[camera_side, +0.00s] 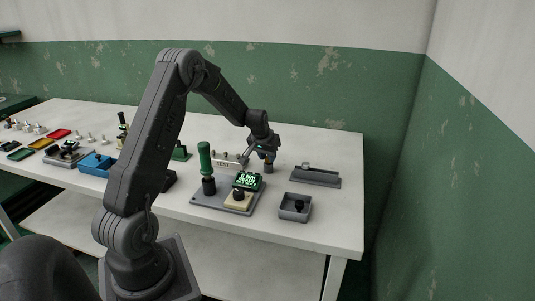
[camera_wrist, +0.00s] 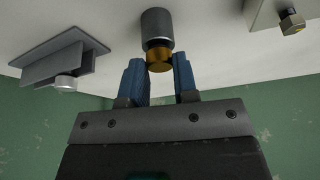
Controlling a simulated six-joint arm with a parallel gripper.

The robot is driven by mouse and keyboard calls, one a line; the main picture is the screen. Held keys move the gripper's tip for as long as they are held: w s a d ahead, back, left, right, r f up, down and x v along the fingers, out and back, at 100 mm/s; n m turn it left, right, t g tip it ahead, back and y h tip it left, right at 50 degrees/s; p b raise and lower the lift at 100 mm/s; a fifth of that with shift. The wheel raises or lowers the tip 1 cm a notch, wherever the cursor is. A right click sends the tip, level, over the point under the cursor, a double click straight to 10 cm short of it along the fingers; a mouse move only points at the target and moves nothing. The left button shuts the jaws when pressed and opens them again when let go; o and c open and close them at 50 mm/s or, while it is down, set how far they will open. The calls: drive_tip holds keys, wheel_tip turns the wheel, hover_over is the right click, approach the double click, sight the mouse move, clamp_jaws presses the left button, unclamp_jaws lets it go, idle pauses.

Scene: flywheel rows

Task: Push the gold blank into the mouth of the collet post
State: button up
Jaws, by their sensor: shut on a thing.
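The gold blank (camera_wrist: 159,57) shows in the wrist view between the blue fingers of my gripper (camera_wrist: 159,66). My gripper is shut on it. The grey cylindrical collet post (camera_wrist: 156,24) is directly against the blank's far end, in line with it. The contact hides the mouth, so I cannot tell how deep the blank sits. In the side view my gripper (camera_side: 267,155) is over the post (camera_side: 268,169), towards the back of the table. The blank cannot be made out there.
A grey slotted fixture (camera_side: 316,176) stands right of the post. A grey open box (camera_side: 295,208) is nearer the front. A plate with a green display (camera_side: 247,181) and a green-handled lever (camera_side: 205,160) is left of it. A TEST block (camera_side: 224,162) is close by.

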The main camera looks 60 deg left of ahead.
drive_tip(key=shift+f, duration=0.1)
drive_tip(key=o, duration=1)
drive_tip(key=v, duration=1.4)
drive_tip(key=shift+c, duration=0.4)
